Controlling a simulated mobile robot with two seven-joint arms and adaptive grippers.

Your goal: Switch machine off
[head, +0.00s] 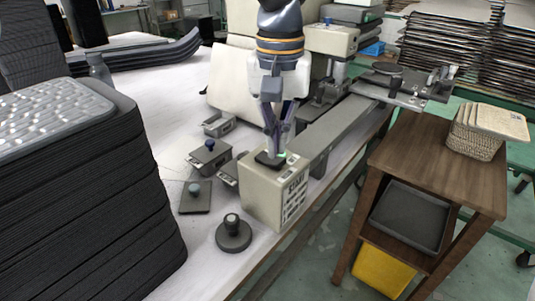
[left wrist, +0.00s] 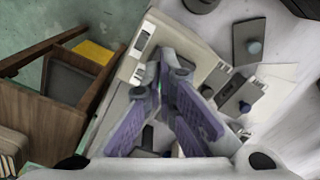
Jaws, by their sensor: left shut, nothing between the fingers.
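The machine's beige control box (head: 262,205) stands at the near end of a long grey rail (head: 335,130) on the white bench. My right gripper is out of view.
A tall stack of black trays (head: 85,190) stands at the left. A black knob on a round base (head: 233,235) and small fixtures (head: 210,155) lie beside the box. A wooden stand (head: 425,160) with a wicker basket (head: 474,140) is at the right.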

